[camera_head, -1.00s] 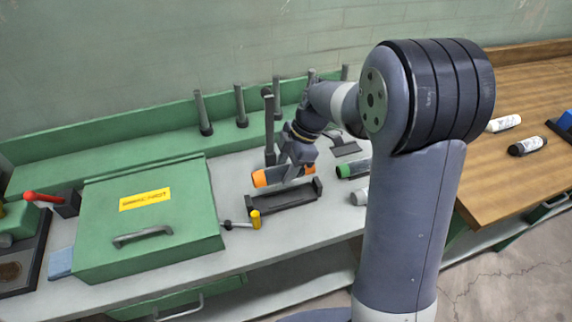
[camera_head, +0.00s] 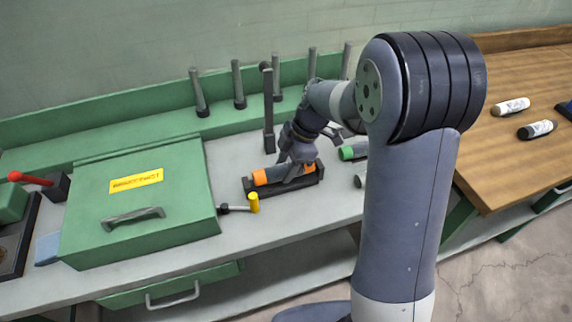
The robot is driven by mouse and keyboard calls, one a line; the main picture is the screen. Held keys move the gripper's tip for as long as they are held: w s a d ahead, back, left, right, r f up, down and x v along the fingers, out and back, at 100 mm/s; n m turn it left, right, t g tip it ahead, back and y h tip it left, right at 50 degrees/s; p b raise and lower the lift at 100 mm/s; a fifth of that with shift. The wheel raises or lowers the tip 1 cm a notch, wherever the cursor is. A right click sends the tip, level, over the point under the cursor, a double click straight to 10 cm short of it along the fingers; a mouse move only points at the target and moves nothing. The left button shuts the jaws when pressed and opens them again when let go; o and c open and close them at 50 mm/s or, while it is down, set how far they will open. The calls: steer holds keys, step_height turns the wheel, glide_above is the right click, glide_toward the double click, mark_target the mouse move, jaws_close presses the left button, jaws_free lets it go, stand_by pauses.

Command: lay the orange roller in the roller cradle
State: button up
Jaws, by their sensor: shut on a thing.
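The orange roller (camera_head: 261,177) is a dark grey cylinder with orange ends. It lies lengthwise in or right at the top of the black roller cradle (camera_head: 283,189) on the grey bench. My gripper (camera_head: 291,171) is shut on the roller's middle from above. The gripper hides part of the roller, so I cannot tell whether it rests fully on the cradle's floor.
A green-ended roller (camera_head: 352,152) and a grey roller (camera_head: 360,181) lie right of the cradle. A yellow-handled crank (camera_head: 253,203) sits left of it, beside the green box (camera_head: 140,200). A dark post (camera_head: 268,110) stands behind. Upright pegs line the back.

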steer(key=shift+f, duration=0.5)
steer(key=shift+f+b, duration=0.25)
steer(key=shift+b, duration=0.4)
steer(key=o, duration=1.2)
steer(key=shift+c, duration=0.2)
steer(key=v, duration=1)
steer(key=shift+w+d+r, duration=0.1)
steer(key=shift+d+r, duration=0.1)
steer(key=shift+r, duration=0.15)
steer(key=x, duration=1)
steer(key=shift+a+f, duration=0.2)
steer(key=shift+f, duration=0.15)
steer(key=shift+r, duration=0.15)
